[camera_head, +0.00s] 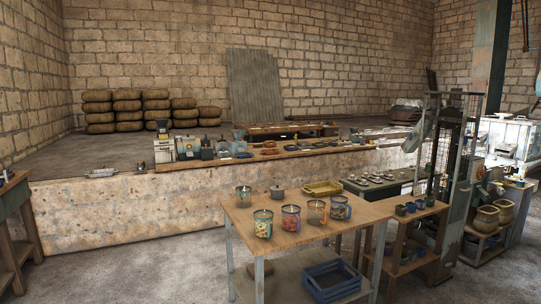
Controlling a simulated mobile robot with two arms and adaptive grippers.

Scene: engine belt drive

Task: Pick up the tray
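A yellow, shallow tray (323,188) lies at the back edge of the wooden table (290,245), right of the table's middle. It looks empty, though it is small in the picture. Several patterned jars or cups stand in front of it, including an orange one (316,212) and a dark blue one (341,207). A small lidded grey pot (277,192) stands to its left. Neither of my grippers shows in the head view.
A blue crate (332,283) sits on the table's lower shelf. A smaller stand (412,222) with small pots and a tall metal rack (452,160) stand at the right. A long low wall (120,205) runs behind the table. The floor (130,265) left of the table is clear.

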